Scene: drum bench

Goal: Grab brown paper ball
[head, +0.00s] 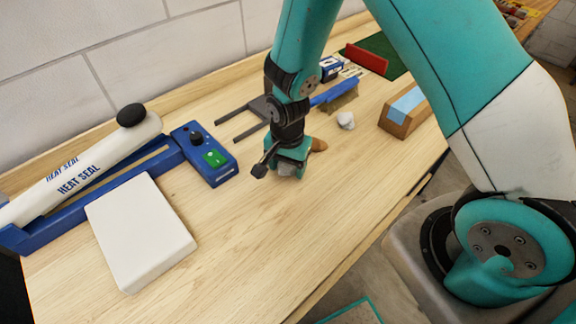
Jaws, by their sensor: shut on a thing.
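My gripper (289,161) is low over the middle of the bench in the head view. A rounded brown thing (319,144), which looks like the brown paper ball, shows at the gripper's right side. The gripper hides part of it. I cannot tell whether the ball touches the bench.
A crumpled white ball (346,120) lies right of and behind the gripper. A wooden block with a blue top (404,108) is farther right. The blue heat sealer (204,153) and a white slab (140,231) are at left. The bench's front middle is clear.

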